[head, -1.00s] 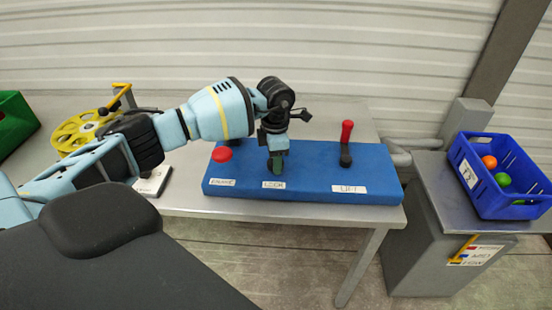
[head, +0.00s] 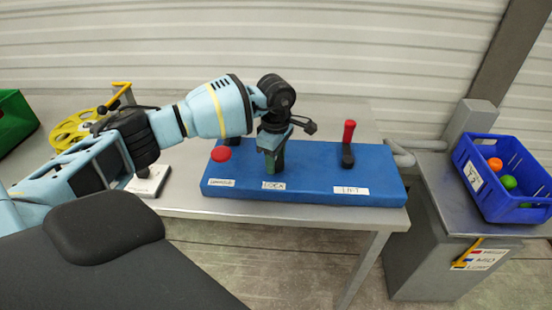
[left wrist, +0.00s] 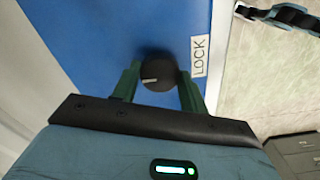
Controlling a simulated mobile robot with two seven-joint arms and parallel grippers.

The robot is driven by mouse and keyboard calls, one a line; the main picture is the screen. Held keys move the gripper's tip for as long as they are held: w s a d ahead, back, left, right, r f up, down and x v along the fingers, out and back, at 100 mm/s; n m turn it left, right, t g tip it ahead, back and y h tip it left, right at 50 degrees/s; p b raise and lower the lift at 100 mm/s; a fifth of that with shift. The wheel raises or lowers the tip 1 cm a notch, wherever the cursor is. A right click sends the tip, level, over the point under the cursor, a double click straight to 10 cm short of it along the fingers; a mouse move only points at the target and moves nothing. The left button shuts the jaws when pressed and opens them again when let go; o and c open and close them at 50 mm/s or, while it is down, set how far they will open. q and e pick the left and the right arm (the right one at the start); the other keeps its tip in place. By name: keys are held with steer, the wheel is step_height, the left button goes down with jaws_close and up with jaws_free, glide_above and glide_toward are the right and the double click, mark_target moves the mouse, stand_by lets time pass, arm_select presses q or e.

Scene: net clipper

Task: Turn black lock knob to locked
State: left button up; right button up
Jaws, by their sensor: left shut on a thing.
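The black lock knob (left wrist: 157,70) shows in the left wrist view, on the blue panel (left wrist: 90,35) beside the LOCK label (left wrist: 199,56). A short pale mark on the knob points toward the left of that view. My left gripper (left wrist: 159,80) has its two green fingers on either side of the knob, shut on it. In the head view, my left gripper (head: 272,163) points down at the panel above the LOCK label and hides the knob. My right gripper is in neither view.
A red button (head: 221,154) is left of my gripper. A red-handled lift lever (head: 348,143) stands to its right. A blue crate with balls (head: 490,200) is at the far right. A yellow wheel (head: 72,130) is behind my left arm.

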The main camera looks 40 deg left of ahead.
mark_target(276, 161)
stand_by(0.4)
arm_select(q)
steer(key=o, duration=1)
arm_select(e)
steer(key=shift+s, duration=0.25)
arm_select(q)
step_height(276, 161, up, 6)
steer(key=shift+r, duration=0.85)
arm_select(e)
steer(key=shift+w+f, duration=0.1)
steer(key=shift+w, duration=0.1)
